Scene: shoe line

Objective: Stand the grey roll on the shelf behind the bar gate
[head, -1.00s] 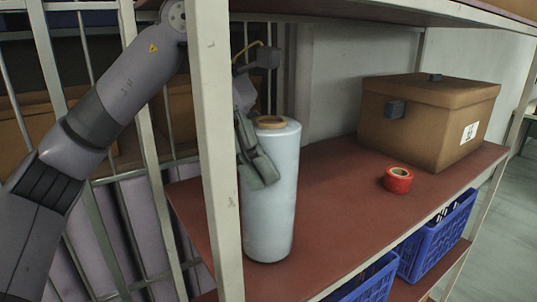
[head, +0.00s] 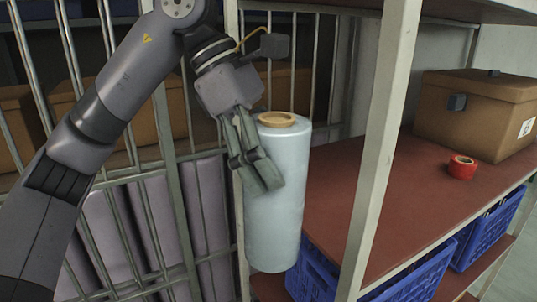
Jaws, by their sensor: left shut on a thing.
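The pale grey roll (head: 273,220) has a brown core at its top and hangs nearly upright. My left gripper (head: 260,178) is shut on the upper part of the roll. The roll is left of the near shelf post (head: 384,140), outside the red-brown shelf board, with the gate's side behind it. The bar gate (head: 178,190) stands at the left, partly covered by my left arm. Behind its bars show cardboard boxes (head: 22,125) and lilac upright shapes (head: 205,205). The shelf surface behind the bars is mostly hidden. My right gripper is not in view.
The red-brown shelf (head: 400,200) on the right carries a lidded brown box (head: 475,115) and a red tape roll (head: 462,167), with its front left part bare. Blue crates (head: 485,235) sit below it. The shelf post is close to the roll's right.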

